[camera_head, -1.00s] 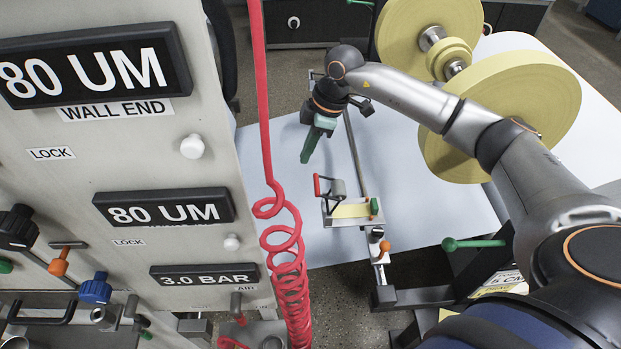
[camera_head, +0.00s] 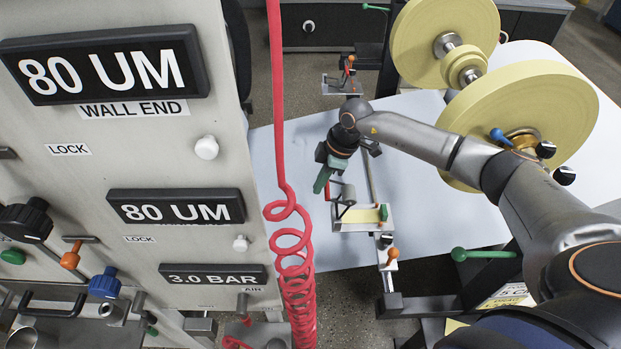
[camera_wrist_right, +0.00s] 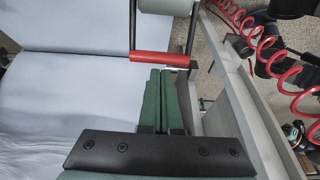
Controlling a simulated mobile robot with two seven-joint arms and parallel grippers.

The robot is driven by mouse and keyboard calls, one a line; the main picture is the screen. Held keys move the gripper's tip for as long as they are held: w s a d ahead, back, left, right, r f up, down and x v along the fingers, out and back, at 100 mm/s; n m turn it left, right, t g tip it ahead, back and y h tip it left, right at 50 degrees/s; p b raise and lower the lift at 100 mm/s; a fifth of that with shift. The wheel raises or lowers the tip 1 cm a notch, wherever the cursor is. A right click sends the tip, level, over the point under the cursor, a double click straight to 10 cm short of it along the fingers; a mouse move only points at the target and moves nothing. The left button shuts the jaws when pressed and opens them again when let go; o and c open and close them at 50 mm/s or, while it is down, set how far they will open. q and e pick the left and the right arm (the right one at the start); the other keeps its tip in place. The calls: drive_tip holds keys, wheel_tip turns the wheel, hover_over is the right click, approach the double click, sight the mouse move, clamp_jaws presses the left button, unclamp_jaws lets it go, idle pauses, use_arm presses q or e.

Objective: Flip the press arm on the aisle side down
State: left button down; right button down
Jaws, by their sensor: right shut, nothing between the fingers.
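The nearer press arm (camera_head: 345,203) is a black frame with a red handle (camera_head: 327,190) and a grey roller, mounted on a small plate (camera_head: 362,225) on the rail. Its handle is raised off the plate, toward the left. My right gripper (camera_head: 318,187), with green fingers, is shut and empty just beside the red handle. In the right wrist view the fingertips (camera_wrist_right: 160,75) are right at the lower edge of the red handle (camera_wrist_right: 162,57); I cannot tell whether they touch it. The grey roller (camera_wrist_right: 165,5) shows beyond it. My left gripper is not in view.
A second, similar press unit (camera_head: 341,88) stands at the rail's far end. A coiled red air hose (camera_head: 292,240) hangs beside the control panel (camera_head: 215,150). White paper web (camera_head: 285,150) spreads below.

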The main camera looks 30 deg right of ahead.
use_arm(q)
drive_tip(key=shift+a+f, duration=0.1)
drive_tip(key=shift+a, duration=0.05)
use_arm(e)
drive_tip(key=shift+s+d, duration=0.1)
drive_tip(key=shift+d, duration=0.05)
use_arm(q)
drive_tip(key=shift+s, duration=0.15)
use_arm(e)
drive_tip(key=shift+s+d+r+y, duration=0.15)
drive_tip(key=shift+s+d+y, duration=0.05)
drive_tip(key=shift+d+y, duration=0.2)
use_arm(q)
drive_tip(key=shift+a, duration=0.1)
